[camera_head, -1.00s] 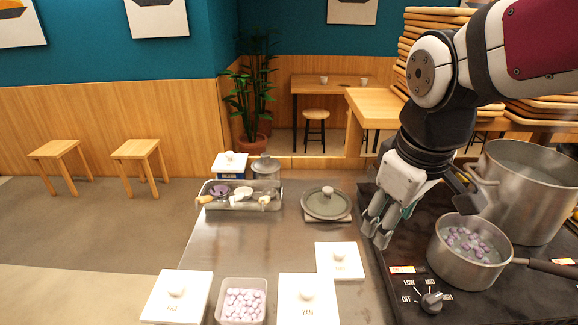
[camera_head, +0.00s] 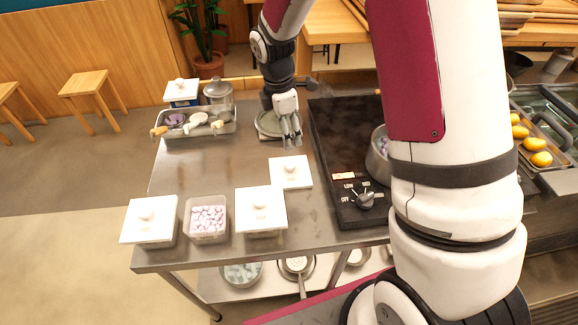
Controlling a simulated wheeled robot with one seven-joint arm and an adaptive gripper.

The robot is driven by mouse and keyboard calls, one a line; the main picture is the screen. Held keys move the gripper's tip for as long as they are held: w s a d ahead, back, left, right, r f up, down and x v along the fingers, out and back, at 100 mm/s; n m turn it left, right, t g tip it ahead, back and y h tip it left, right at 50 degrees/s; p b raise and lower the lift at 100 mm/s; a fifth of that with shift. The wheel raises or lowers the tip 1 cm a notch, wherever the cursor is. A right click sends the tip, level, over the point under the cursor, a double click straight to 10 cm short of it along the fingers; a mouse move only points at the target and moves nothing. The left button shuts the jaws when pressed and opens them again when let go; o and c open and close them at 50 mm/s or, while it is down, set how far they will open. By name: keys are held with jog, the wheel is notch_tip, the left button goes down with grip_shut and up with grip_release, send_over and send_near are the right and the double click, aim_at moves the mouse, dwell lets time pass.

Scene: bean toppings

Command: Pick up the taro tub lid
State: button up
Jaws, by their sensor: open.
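A white square lid with a round knob (camera_head: 291,172) lies on the steel table, apart from the tubs; I take it for the taro tub lid, though its label is too small to read. The open taro tub (camera_head: 207,218) holds pale purple pieces and stands between two lidded tubs. My gripper (camera_head: 291,143) is open and empty, fingers pointing down, just beyond the loose lid and apart from its knob.
White-lidded tubs stand at the left (camera_head: 150,222) and right (camera_head: 261,211) of the open tub. A round grey lid (camera_head: 268,123) lies partly hidden behind my gripper. A tray of utensils (camera_head: 194,124) is back left. The black stove (camera_head: 340,150) with a pot (camera_head: 377,160) borders the table's right.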

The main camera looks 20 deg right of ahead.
send_over(290, 164)
notch_tip(290, 164, down, 8)
jog(key=shift+w+d+f+p, duration=0.1)
jog(key=shift+p, duration=0.35)
notch_tip(290, 164, down, 4)
jog(key=shift+f+p, duration=0.1)
jog(key=shift+p, duration=0.55)
jog(key=shift+f, duration=0.5)
jog(key=shift+c, duration=0.6)
grip_shut()
